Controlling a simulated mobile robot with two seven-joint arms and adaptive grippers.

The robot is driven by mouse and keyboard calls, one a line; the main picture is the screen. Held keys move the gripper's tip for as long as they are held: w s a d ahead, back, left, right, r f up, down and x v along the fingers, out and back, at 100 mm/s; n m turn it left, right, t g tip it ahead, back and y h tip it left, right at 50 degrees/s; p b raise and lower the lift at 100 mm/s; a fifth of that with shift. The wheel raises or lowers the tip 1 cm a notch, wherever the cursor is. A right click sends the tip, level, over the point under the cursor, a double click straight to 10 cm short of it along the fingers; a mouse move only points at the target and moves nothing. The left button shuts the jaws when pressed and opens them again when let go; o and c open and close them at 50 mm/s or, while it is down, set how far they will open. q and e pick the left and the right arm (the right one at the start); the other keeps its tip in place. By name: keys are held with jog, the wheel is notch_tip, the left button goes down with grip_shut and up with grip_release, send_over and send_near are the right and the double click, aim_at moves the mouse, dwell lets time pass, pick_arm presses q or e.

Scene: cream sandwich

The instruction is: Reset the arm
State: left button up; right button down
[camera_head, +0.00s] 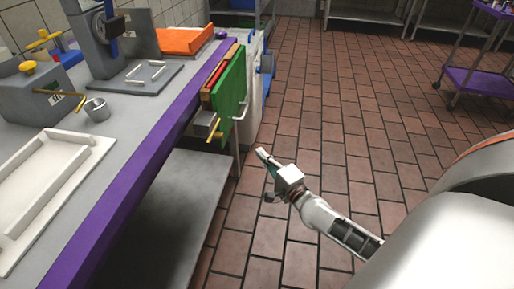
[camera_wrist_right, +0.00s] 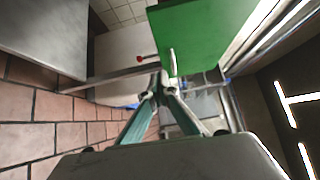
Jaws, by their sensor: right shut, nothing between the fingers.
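My right gripper (camera_head: 262,155) is shut and empty in the head view, held out over the tiled floor to the right of the counter. Its arm comes in from the lower right. In the right wrist view its two fingers meet at their tips (camera_wrist_right: 160,84), with nothing between them. A green board (camera_wrist_right: 205,35) shows beyond the fingertips there. My left gripper is not in view.
The grey counter (camera_head: 128,150) with a purple edge runs along the left. The green board (camera_head: 231,95) hangs at its side. A white tray (camera_head: 92,142) and a small metal cup (camera_head: 97,109) sit on top. A purple cart (camera_head: 480,82) stands far right. Open floor lies between.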

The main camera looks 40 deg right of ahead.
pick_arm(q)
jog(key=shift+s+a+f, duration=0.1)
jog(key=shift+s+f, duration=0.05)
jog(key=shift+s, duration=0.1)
pick_arm(e)
jog(key=shift+s, duration=0.3)
jog(key=s+a+r+n+g+y+p, duration=0.3)
jog(key=s+a+n+y+p, duration=0.2)
jog(key=s+a+n+p, duration=0.6)
pick_arm(q)
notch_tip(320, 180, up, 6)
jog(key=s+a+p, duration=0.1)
jog(key=p, duration=0.2)
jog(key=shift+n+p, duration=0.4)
pick_arm(e)
jog(key=s+a+f+n+g, duration=0.1)
jog(key=s+a+n, duration=0.2)
jog(key=s, duration=0.3)
jog(key=s+a+f+n+g, duration=0.2)
jog(key=s+a+n, duration=0.1)
jog(key=s+n, duration=0.2)
jog(key=s+a+f+n+g+h, duration=0.1)
jog(key=s+a+n, duration=0.2)
jog(key=s, duration=0.5)
jog(key=shift+f+n+g, duration=0.3)
jog(key=shift+n, duration=0.5)
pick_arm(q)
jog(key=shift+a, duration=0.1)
